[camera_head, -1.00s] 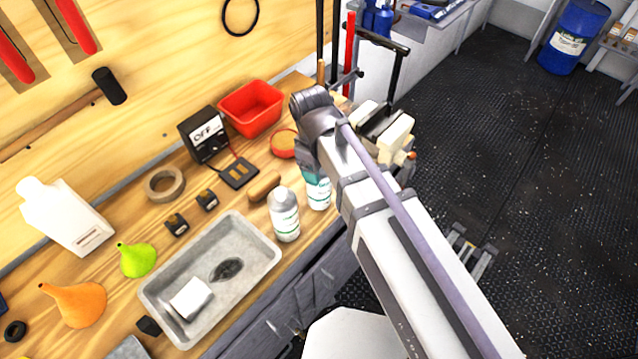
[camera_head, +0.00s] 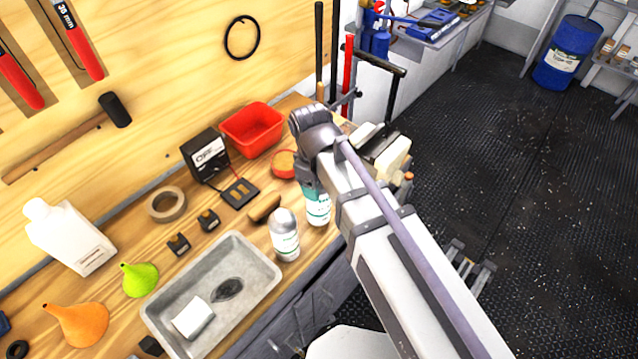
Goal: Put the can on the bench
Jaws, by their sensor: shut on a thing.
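A can with a silver top and a white label with green print (camera_head: 285,238) stands upright on the wooden bench (camera_head: 203,232), right of the grey tray. A second, similar can with teal on its upper part (camera_head: 318,208) is just right of it, close to the bench's front edge. My arm covers the top of this second can. My arm reaches in from the bottom right, with its grey joint above that can. My gripper's fingers are hidden behind the arm, so I cannot see what they hold or whether they touch the second can.
The grey tray (camera_head: 159,313) holds a white block. An orange funnel (camera_head: 78,323), a green funnel (camera_head: 139,279), a tape roll (camera_head: 166,204), a black meter (camera_head: 205,155) and a red bin (camera_head: 252,129) stand around. A blue drum (camera_head: 567,55) stands on the dark floor.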

